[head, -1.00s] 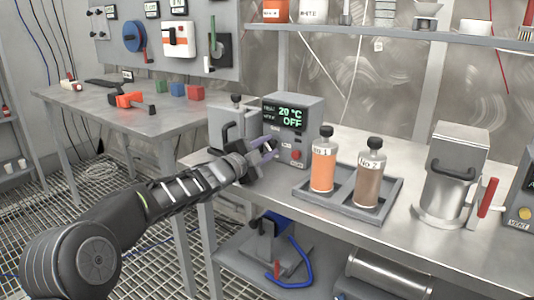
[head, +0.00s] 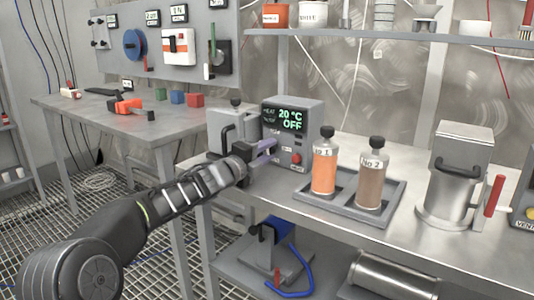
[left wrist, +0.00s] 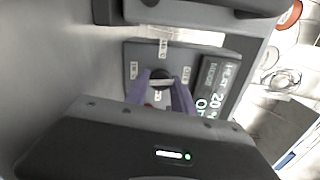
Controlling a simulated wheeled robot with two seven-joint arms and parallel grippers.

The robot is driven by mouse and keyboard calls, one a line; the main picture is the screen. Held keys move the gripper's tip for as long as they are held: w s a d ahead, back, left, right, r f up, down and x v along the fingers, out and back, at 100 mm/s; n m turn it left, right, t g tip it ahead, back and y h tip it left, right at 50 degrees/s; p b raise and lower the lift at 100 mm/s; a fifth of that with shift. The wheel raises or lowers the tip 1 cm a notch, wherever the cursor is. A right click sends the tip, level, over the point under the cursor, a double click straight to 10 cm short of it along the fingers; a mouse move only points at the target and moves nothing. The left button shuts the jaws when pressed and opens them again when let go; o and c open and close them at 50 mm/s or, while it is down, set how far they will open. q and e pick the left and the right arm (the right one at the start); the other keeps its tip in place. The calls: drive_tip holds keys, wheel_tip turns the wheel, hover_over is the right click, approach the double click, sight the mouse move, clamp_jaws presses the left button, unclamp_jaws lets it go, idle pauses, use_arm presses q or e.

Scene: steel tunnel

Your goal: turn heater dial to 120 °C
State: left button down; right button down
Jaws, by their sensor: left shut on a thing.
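The heater (head: 292,118) is a grey box on the steel bench, with a dark display reading 20 °C and OFF in green and a red button. Its dial (left wrist: 160,78) is a dark round knob on the front panel, with small white labels around it in the left wrist view. My left gripper (head: 264,147) is at the heater's front; its purple fingers (left wrist: 161,92) are shut on the dial, one on either side. In the head view the gripper hides the dial. My right gripper is not in view.
A grey tray (head: 298,194) with an orange bottle (head: 324,168) and a brown bottle (head: 371,180) stands right of the heater. A steel vessel (head: 449,190) with a red handle is farther right. A shelf (head: 400,37) runs above.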

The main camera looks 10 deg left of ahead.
use_arm(q)
drive_tip(key=shift+f, duration=0.1)
drive_tip(key=c, duration=1.1)
unclamp_jaws()
drive_tip(key=shift+o, duration=0.2)
drive_tip(key=shift+v, duration=3.9)
drive_tip(key=shift+d, duration=0.1)
